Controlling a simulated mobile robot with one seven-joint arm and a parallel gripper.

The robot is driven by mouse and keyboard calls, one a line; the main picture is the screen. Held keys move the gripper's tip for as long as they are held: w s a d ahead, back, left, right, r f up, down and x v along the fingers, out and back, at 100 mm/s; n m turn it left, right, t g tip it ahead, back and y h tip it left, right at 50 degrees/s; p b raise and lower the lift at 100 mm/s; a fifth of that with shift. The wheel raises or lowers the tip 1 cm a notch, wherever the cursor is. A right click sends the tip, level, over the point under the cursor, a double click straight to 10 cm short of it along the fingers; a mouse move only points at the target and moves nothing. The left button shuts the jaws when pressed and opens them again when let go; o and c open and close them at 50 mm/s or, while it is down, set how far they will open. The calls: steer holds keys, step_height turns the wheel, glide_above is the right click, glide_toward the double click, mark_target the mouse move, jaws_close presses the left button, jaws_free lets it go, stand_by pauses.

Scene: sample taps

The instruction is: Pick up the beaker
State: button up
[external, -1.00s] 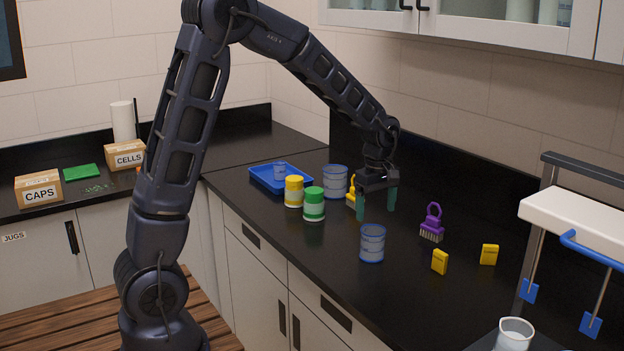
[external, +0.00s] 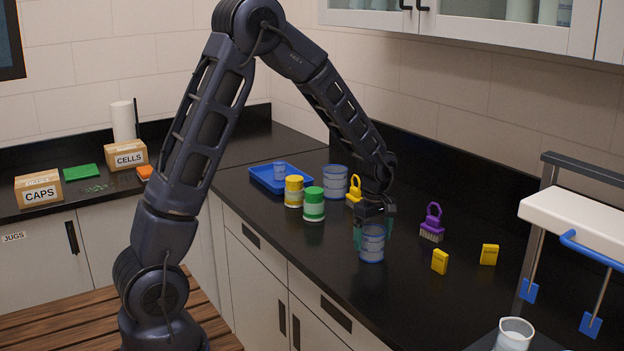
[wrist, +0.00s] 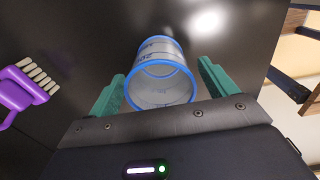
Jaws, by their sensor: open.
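The beaker (external: 372,248) is a clear cylinder with blue rims, upright on the black counter. In the wrist view the beaker (wrist: 161,75) lies between the two green fingers, its open mouth toward me. My gripper (external: 373,238) points down over the beaker, with its fingers on either side of the upper part. In the wrist view my gripper (wrist: 162,90) is open, and a gap shows between the beaker and at least the right finger. Whether the left finger touches it, I cannot tell.
A purple brush (external: 432,222) and two yellow boxes (external: 440,262) (external: 489,254) stand to the right. A green-labelled jar (external: 314,204), a yellow jar (external: 294,191), a larger blue-rimmed beaker (external: 335,181) and a blue tray (external: 268,183) are behind. A white tap stand (external: 575,225) is at right.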

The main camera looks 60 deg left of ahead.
step_height(320, 180, down, 2)
steer(key=shift+f, duration=0.2)
steer(key=c, duration=1)
